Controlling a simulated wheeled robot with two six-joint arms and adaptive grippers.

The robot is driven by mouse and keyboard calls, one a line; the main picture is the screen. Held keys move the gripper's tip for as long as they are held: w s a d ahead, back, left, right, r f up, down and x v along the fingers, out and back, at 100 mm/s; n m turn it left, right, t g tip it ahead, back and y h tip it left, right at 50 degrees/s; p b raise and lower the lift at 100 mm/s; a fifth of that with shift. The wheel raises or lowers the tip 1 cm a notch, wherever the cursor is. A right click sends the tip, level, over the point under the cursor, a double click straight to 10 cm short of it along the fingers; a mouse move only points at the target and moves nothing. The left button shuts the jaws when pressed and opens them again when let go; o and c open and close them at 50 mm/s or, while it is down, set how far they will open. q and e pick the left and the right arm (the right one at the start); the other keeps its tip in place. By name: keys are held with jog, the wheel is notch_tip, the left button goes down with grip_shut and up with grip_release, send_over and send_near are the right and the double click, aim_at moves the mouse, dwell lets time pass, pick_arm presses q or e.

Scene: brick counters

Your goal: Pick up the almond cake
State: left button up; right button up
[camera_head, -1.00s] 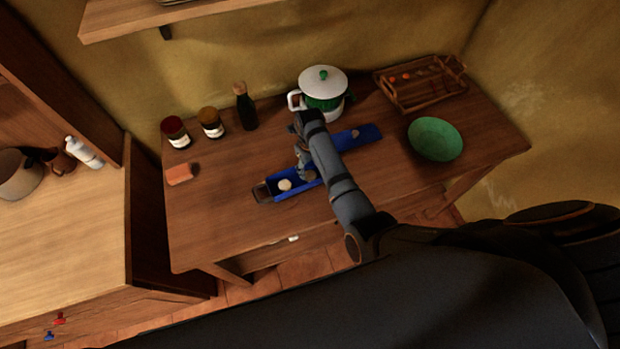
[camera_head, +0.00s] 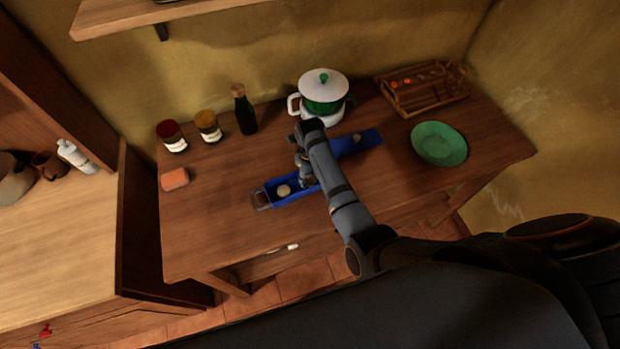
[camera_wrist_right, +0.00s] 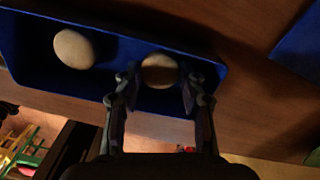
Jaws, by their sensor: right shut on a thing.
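My right gripper (camera_head: 306,184) reaches down into the near blue tray (camera_head: 270,188) on the wooden table. In the right wrist view its fingers (camera_wrist_right: 160,88) are shut on a round brown cake (camera_wrist_right: 159,71), taken to be the almond cake, at one end of the tray. The gripper hides this cake in the head view. A second, paler round cake (camera_head: 284,190) lies in the same tray, apart from the fingers; it also shows in the right wrist view (camera_wrist_right: 74,48). My left gripper is not in view.
Another blue tray (camera_head: 371,139) holds a round item (camera_head: 357,138). Behind stand a white-and-green pot (camera_head: 322,90), a dark bottle (camera_head: 244,110) and two jars (camera_head: 208,127). A green bowl (camera_head: 439,144) and wooden rack (camera_head: 424,88) are at right. An orange block (camera_head: 175,179) lies left.

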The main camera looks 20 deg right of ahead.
jog(key=shift+r, duration=0.4)
jog(key=s+d+r+p, duration=0.3)
jog(key=s+d+r, duration=0.4)
jog(key=s+r, duration=0.5)
jog(key=shift+d, duration=0.2)
jog(key=shift+w, duration=0.1)
jog(key=shift+w, duration=0.1)
